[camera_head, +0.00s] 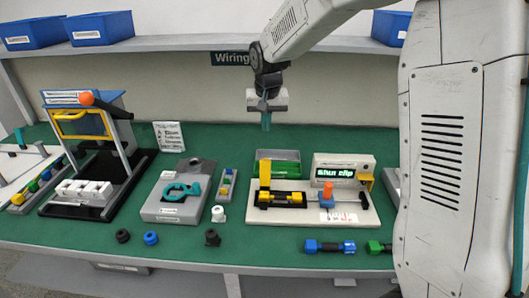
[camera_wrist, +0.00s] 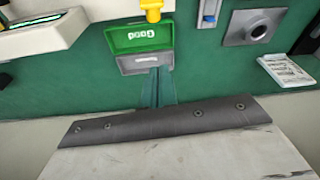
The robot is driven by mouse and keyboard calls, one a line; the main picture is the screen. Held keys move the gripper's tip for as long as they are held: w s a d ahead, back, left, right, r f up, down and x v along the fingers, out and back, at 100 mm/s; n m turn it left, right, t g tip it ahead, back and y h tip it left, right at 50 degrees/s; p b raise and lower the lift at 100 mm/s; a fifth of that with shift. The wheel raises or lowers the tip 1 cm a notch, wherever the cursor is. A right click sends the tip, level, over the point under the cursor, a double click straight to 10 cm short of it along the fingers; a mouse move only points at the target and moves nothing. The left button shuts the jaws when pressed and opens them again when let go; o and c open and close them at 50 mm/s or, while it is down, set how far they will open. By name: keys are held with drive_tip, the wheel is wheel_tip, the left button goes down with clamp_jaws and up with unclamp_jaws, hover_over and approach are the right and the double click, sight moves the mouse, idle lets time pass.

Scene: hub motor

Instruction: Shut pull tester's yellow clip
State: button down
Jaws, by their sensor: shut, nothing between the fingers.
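The pull tester (camera_head: 350,212) is a pale base plate on the green bench, with a lit display (camera_head: 345,171) reading "Shut clip". Its yellow clip (camera_head: 265,174) stands upright at the left end, appearing open, above a black-and-yellow holder (camera_head: 283,199). The top of the yellow clip (camera_wrist: 153,10) shows at the upper edge of the wrist view. My gripper (camera_head: 266,122) is shut and empty, with teal fingers pointing down. It hangs above and behind the clip, clear of it. The fingers (camera_wrist: 157,88) also show in the wrist view, near the green bin.
A green bin (camera_wrist: 138,38) marked "Good" and a grey bin (camera_wrist: 145,66) lie behind the tester. An orange knob (camera_head: 327,189) stands on the tester's right part. A grey fixture (camera_head: 175,205) sits left. Blue (camera_head: 330,246) and green connectors lie in front. A shelf (camera_head: 190,44) runs behind.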

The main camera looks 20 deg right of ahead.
sight(265, 172)
wheel_tip(265, 172, down, 10)
drive_tip(key=s, duration=0.1)
drive_tip(key=shift+a, duration=0.35)
drive_tip(key=shift+s+r, duration=0.15)
drive_tip(key=shift+s, duration=0.05)
idle(0.5)
